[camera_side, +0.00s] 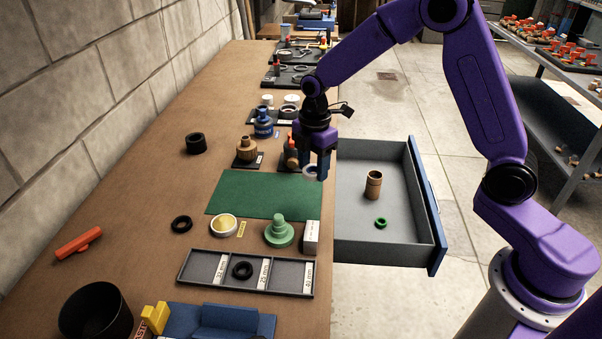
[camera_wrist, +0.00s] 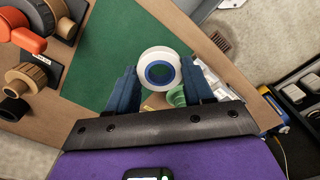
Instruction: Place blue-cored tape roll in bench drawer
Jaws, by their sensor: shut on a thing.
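The blue-cored tape roll (camera_side: 310,171) is white with a blue inner ring. It also shows in the wrist view (camera_wrist: 146,62), held between two blue fingers with its open core facing the camera. My gripper (camera_side: 317,175) is shut on it, above the bench's right edge at the corner of the green mat. The bench drawer (camera_side: 350,247) is pulled open to the right of my gripper. A brown cylinder (camera_side: 374,184) stands in the drawer and a small green ring (camera_side: 381,223) lies near it.
The green mat (camera_side: 255,195) is bare in the middle. A light-green stepped piece (camera_side: 279,232), a white block (camera_side: 312,237) and a grey divided tray (camera_side: 205,268) are nearer the front. Fittings (camera_side: 247,150) stand behind the mat. The drawer's left floor is clear.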

